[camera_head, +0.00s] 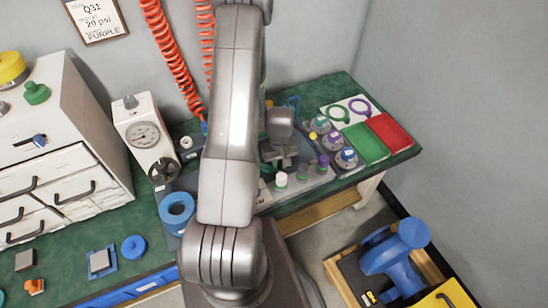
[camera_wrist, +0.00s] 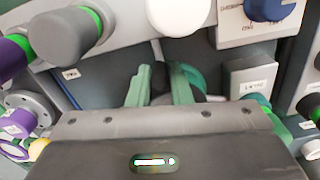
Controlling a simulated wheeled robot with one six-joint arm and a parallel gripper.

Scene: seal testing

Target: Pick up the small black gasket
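I cannot clearly make out the small black gasket in either view. In the wrist view a dark patch (camera_wrist: 164,98) shows low between the fingers, but I cannot tell whether it is the gasket or part of the rig. My gripper (camera_wrist: 160,74) has two green fingers standing apart, with a gap between them. It points down at the grey test rig, close among its knobs. A teal round part (camera_wrist: 192,76) lies just behind the right finger. In the head view my gripper is low over the rig, partly hidden by my arm, and its fingertips cannot be seen.
Knobs crowd the gripper: a white one (camera_wrist: 178,14), a blue one (camera_wrist: 268,8) and a green-ringed grey one (camera_wrist: 72,34). On the bench, a white pad (camera_head: 330,105) holds green and purple rings, beside a green tray (camera_head: 366,146) and red tray (camera_head: 392,130). A gauge box (camera_head: 146,132) stands left.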

